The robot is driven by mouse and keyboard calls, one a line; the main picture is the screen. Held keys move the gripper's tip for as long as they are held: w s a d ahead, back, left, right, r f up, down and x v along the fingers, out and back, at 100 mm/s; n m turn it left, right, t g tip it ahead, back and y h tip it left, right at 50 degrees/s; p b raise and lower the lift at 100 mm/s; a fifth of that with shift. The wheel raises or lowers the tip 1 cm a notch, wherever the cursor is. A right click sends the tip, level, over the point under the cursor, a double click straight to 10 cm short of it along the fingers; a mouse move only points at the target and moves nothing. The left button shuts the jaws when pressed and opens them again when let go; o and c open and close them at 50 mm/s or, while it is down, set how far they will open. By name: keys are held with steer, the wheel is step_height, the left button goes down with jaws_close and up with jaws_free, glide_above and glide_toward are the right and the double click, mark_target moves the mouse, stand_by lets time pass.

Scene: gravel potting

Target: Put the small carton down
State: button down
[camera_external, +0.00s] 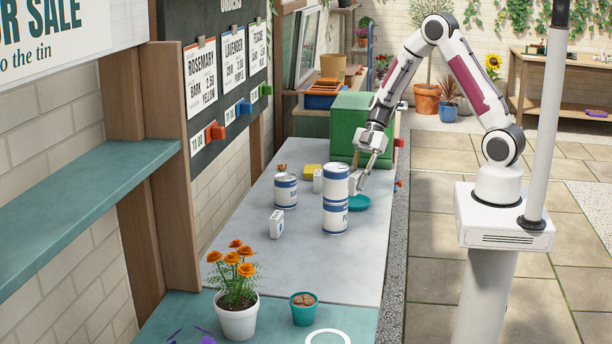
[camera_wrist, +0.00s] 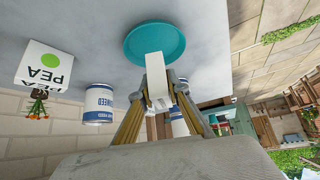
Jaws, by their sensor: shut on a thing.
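My gripper (camera_external: 363,174) is shut on a small white carton (camera_external: 354,184), just behind and right of a stack of two blue-and-white cans (camera_external: 335,215). A teal saucer (camera_external: 360,203) lies on the grey bench top below the carton. In the wrist view my gripper (camera_wrist: 160,98) has the carton (camera_wrist: 157,76) between its fingertips. The carton overlaps the near rim of the saucer (camera_wrist: 131,44) there. I cannot tell how high it is above the bench.
Another can (camera_external: 286,192) and two white cartons (camera_external: 277,224) (camera_external: 318,181) stand to the left, near a yellow item (camera_external: 312,170). A green box (camera_external: 346,125) stands behind. The front middle of the bench is clear. Potted orange flowers (camera_external: 238,322) stand at the front.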

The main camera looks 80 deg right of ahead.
mark_target(356, 191)
stand_by(0.3)
steer(key=shift+f, duration=1.9)
steer(key=shift+f, duration=0.15)
steer(key=c, duration=1.9)
jaws_free()
steer(key=shift+r, duration=0.2)
steer(key=shift+s+d+r, duration=0.1)
steer(key=shift+d+r, duration=0.25)
steer(key=shift+r, duration=0.15)
steer(key=shift+v, duration=3.1)
